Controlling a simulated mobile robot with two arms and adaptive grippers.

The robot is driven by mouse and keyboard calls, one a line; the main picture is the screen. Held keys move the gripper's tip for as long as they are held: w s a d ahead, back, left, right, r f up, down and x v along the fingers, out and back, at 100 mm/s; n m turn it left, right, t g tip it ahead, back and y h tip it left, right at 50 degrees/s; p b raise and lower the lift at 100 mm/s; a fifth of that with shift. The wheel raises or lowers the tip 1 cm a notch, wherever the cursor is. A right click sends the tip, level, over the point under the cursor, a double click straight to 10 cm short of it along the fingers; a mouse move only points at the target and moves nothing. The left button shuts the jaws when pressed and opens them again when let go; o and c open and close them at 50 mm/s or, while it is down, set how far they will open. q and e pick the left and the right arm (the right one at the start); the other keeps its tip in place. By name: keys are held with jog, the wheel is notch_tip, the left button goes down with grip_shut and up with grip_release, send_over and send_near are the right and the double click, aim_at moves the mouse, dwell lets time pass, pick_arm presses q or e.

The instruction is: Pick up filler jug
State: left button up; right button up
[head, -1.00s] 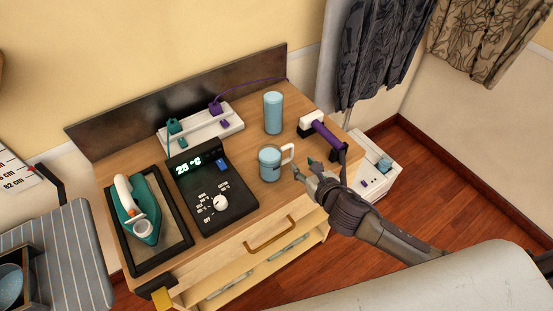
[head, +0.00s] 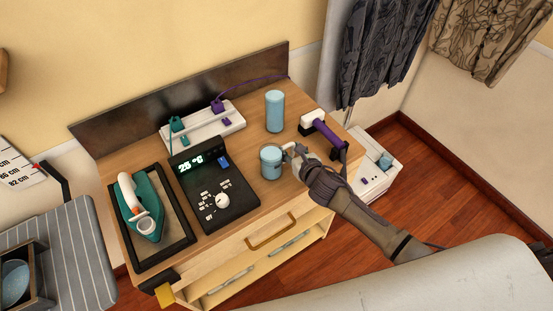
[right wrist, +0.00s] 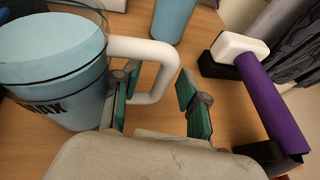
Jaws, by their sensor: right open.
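The filler jug (head: 270,163) is a light blue cup with a white handle, upright on the wooden cabinet top. In the right wrist view the jug (right wrist: 55,65) fills the upper left and bears dark lettering, partly cut off. Its white handle (right wrist: 165,68) sticks out to the right. My right gripper (head: 296,161) is at the handle side of the jug. In the right wrist view the open gripper (right wrist: 158,106) has its green-padded fingers apart, with the outer part of the handle between them. I cannot tell whether they touch it. My left gripper is not in view.
A blue cylinder (head: 275,111) stands behind the jug. A purple-handled tool (head: 326,134) lies close to the right. A black control panel (head: 213,193), a teal iron (head: 147,207) on its tray and a power strip (head: 205,126) occupy the left and back.

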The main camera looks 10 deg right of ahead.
grip_shut()
jog(key=shift+r, duration=0.2)
dwell(0.5)
jog(key=shift+r, duration=1.75)
jog(key=s+d+r+b, duration=0.1)
jog(key=s+d+r, duration=0.5)
jog(key=s, duration=0.3)
jog(key=shift+s+d+r+b, duration=0.15)
jog(key=shift+d+r+b, duration=0.2)
jog(key=shift+r, duration=0.2)
